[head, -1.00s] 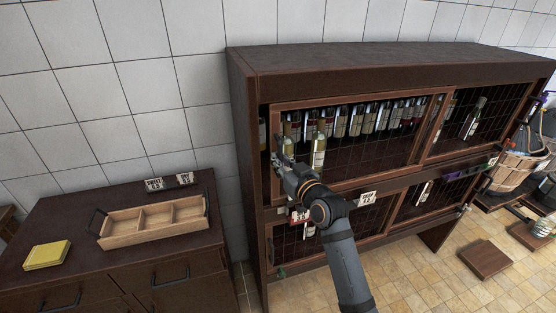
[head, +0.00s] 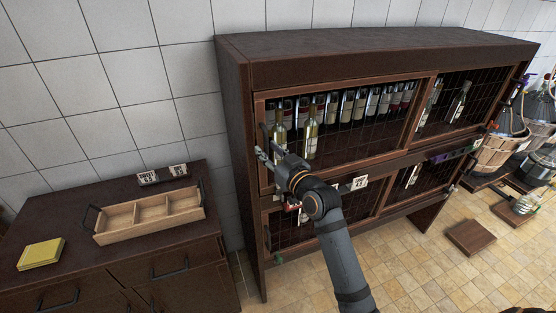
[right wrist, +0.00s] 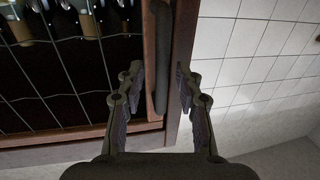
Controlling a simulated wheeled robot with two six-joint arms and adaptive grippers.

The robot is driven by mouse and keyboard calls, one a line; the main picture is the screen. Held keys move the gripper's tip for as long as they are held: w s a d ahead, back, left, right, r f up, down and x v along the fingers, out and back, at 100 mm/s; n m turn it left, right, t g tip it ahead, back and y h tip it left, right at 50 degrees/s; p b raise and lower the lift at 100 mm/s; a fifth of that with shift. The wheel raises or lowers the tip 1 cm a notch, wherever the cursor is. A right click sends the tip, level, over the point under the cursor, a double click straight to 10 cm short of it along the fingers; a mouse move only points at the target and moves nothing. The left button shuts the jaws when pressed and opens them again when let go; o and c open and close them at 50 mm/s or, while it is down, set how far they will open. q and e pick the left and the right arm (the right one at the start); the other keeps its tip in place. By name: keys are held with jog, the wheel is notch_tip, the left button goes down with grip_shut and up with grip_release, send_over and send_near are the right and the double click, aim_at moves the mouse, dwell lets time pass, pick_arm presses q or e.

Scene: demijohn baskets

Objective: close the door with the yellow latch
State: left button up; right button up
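The dark wooden cabinet (head: 400,55) has wire-mesh doors. The upper left door (head: 345,165) covers bottles and appears almost flush with the cabinet front. No yellow latch can be made out; it may be hidden by my arm. My right gripper (head: 263,153) is at this door's left edge, by a dark upright handle (head: 266,138). In the right wrist view the fingers of my right gripper (right wrist: 158,88) are spread, with the handle (right wrist: 161,60) and the door's wooden edge between them. A gap shows on both sides. My left gripper is not in view.
A low dark cabinet at left bears a divided wooden tray (head: 150,217), a yellow block (head: 41,253) and small signs. A red piece (head: 292,205) and a green piece (head: 278,260) mark the lower left door. Basketed demijohns (head: 495,150) stand at right.

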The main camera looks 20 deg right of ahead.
jog(key=v, duration=1)
jog(key=shift+s, duration=0.35)
jog(key=shift+d, duration=0.1)
jog(key=w+d+f+m+g+h, duration=0.1)
jog(key=d+f+g+h, duration=0.2)
jog(key=f, duration=1.2)
jog(key=d+f+m+g+h, duration=0.15)
jog(key=d+f, duration=0.45)
jog(key=f, duration=0.8)
jog(key=s+d+f+g, duration=0.1)
jog(key=s+f+g, duration=0.15)
jog(key=f, duration=0.45)
jog(key=s+d+f+g, duration=0.1)
jog(key=s+f, duration=0.2)
jog(key=f, duration=0.3)
jog(key=s+f+g, duration=0.4)
jog(key=s+f, duration=1.1)
jog(key=f, duration=0.1)
jog(key=s+a+f+g, duration=0.1)
jog(key=s+f, duration=0.4)
jog(key=s, duration=0.5)
jog(key=s+a+f+g, duration=0.1)
jog(key=s+f+g, duration=0.2)
jog(key=s, duration=0.8)
jog(key=shift+s+a+f, duration=0.3)
jog(key=shift+a+f, duration=0.05)
jog(key=shift+f, duration=0.55)
